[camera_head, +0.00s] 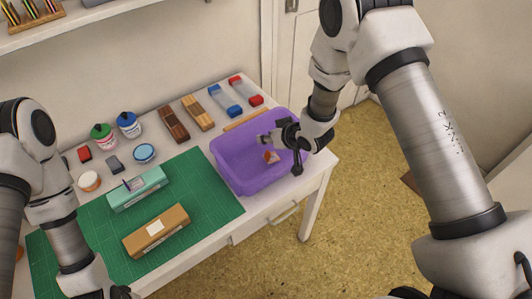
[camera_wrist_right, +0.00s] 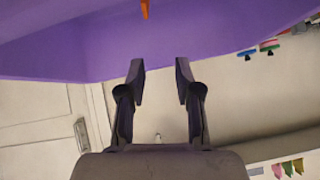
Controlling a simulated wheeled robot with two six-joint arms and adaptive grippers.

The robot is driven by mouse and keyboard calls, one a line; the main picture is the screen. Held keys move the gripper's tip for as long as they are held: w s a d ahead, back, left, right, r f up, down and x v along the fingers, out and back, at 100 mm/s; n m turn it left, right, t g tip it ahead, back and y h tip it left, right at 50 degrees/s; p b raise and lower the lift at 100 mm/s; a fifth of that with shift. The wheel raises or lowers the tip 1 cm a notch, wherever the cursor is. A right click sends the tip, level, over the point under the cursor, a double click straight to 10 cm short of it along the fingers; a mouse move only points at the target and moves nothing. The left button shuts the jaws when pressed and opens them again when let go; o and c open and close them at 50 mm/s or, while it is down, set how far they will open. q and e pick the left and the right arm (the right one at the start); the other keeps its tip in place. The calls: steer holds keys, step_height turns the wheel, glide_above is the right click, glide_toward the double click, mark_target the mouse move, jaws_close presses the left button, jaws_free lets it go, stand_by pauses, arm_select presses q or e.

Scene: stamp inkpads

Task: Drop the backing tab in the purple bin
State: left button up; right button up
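The purple bin (camera_head: 234,174) stands at the right end of the table, and its purple wall fills the top of the right wrist view (camera_wrist_right: 200,40). A small orange-red piece (camera_head: 271,157), which may be the backing tab, shows inside the bin near my right gripper. An orange piece (camera_wrist_right: 145,8) also shows at the top edge of the right wrist view, apart from the fingers. My right gripper (camera_wrist_right: 158,82) is open with nothing between its fingers; in the head view it is over the bin (camera_head: 264,139). My left gripper (camera_head: 118,292) is mostly cut off at the bottom edge.
A green cutting mat (camera_head: 205,195) holds a teal box (camera_head: 138,192) and a brown box (camera_head: 156,231). Bottles, inkpads and several blocks stand behind it. A wooden strip (camera_head: 246,120) lies behind the bin. The table's right edge is close to the bin.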

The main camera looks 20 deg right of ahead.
steer(key=shift+w+f, duration=0.1)
steer(key=v, duration=1.2)
steer(key=shift+w, duration=0.15)
steer(key=s+f+g, duration=0.3)
steer(key=s+f, duration=0.5)
steer(key=f, duration=0.3)
steer(key=s+d+f+m+g+h, duration=0.1)
steer(key=s+d+f+g+h, duration=0.1)
steer(key=s+f, duration=0.3)
steer(key=s+d+f+m+g+h, duration=0.1)
steer(key=s+f, duration=0.4)
steer(key=s, duration=0.9)
steer(key=d+g+h, duration=0.1)
steer(key=g, duration=0.1)
steer(key=shift+d+m+g, duration=0.25)
steer(key=shift+m+g, duration=0.15)
